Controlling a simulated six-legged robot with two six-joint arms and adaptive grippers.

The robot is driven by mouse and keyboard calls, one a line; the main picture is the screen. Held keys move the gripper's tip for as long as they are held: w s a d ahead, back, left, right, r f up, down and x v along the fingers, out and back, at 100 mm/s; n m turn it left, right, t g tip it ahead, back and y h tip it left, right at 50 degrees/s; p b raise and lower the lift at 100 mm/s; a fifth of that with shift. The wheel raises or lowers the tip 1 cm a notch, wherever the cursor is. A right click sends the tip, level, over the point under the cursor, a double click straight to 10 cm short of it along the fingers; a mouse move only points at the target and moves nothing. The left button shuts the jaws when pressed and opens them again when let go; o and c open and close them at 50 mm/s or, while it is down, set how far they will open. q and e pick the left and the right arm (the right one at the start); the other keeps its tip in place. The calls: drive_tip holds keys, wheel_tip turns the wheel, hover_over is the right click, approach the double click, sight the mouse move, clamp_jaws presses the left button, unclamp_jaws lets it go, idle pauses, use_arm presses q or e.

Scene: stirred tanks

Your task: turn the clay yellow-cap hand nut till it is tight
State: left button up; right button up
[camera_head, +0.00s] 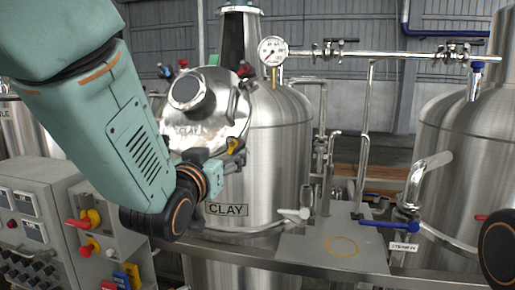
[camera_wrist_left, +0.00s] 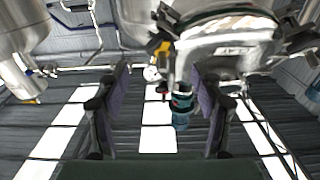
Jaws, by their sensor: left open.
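The clay tank (camera_head: 270,150) has a round, shiny lid (camera_head: 215,110) tilted toward me, with hand nuts around its rim. The yellow-cap hand nut (camera_head: 233,146) is at the lid's lower right. It also shows in the left wrist view (camera_wrist_left: 161,48), beyond the fingertips and roughly between them. My left gripper (camera_head: 234,161) is just below this nut in the head view, and its fingers are partly hidden. In the wrist view the left gripper (camera_wrist_left: 160,80) has its two fingers wide apart. I cannot tell whether it touches the nut. The right gripper is out of view.
A red-cap nut (camera_head: 183,63) is at the lid's upper left. A teal-capped part (camera_wrist_left: 182,102) shows near the right finger in the wrist view. A control box (camera_head: 35,205) stands at left. A grey plate (camera_head: 330,250) and blue-handled valve (camera_head: 390,226) are at right.

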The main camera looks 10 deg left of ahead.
sight(233, 148)
use_arm(q)
drive_tip(key=w, duration=0.4)
drive_tip(key=w+p, duration=0.1)
drive_tip(key=w, duration=0.1)
drive_tip(key=shift+w+a+f, duration=0.15)
drive_tip(key=shift+w+f, duration=0.2)
drive_tip(key=shift+f, duration=0.05)
drive_tip(key=shift+w, duration=0.25)
drive_tip(key=shift+r, duration=0.15)
drive_tip(key=shift+s+r, duration=0.2)
drive_tip(key=shift+s, duration=0.1)
drive_tip(key=shift+w+f, duration=0.15)
drive_tip(key=shift+w, duration=0.1)
drive_tip(key=shift+w+f, duration=0.2)
drive_tip(key=shift+w, duration=0.15)
drive_tip(key=c, duration=0.3)
drive_tip(key=shift+s+r, duration=0.2)
drive_tip(key=shift+s, duration=0.1)
drive_tip(key=c, duration=0.8)
drive_tip(key=shift+c, duration=0.2)
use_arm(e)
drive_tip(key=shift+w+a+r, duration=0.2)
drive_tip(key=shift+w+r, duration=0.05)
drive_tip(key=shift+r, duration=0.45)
